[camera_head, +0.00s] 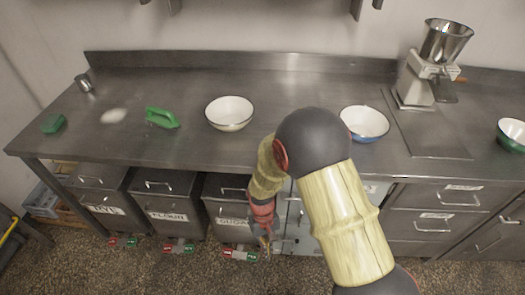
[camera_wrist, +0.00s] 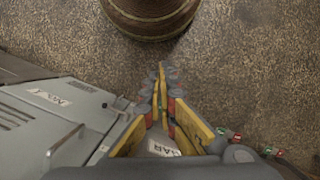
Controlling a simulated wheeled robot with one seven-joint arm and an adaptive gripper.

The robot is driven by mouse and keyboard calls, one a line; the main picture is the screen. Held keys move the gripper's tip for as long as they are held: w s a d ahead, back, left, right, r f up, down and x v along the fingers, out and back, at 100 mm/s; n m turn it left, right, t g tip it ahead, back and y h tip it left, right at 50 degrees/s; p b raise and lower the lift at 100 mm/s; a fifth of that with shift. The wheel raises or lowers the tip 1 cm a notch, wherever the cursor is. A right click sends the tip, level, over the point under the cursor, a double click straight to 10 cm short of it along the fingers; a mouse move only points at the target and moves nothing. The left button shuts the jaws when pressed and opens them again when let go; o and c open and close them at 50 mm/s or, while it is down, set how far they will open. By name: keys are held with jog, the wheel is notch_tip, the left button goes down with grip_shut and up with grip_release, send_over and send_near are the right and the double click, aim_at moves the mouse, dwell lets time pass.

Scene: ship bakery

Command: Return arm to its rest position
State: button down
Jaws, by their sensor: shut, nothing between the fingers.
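My arm reaches forward and folds down in front of the steel counter (camera_head: 290,95) in the head view. My gripper (camera_head: 266,246) hangs low by the drawer fronts, below the counter's front edge. In the wrist view my gripper (camera_wrist: 160,78) points along the speckled floor (camera_wrist: 245,70). Its yellow-sided fingers are shut, with nothing between them. The arm hides part of the drawers behind it.
Floor in front is clear.

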jog(key=s+d+r+m+t, duration=0.1)
jog(key=s+d+r+t, duration=0.2)
jog(key=r, duration=1.1)
jog(key=s+d+r+m+t+p, duration=0.1)
jog(key=s+d+r+t, duration=0.2)
jog(key=d+r, duration=0.5)
jog(key=s+d+r+m+t+y, duration=0.1)
jog(key=d+r, duration=0.5)
jog(key=r, duration=1.4)
jog(key=s+m+t, duration=0.1)
jog(key=s+t, duration=0.1)
jog(key=s, duration=0.1)
jog(key=shift+d+p, duration=0.15)
jog(key=shift+p, duration=0.25)
jog(key=c, duration=2.6)
grip_release()
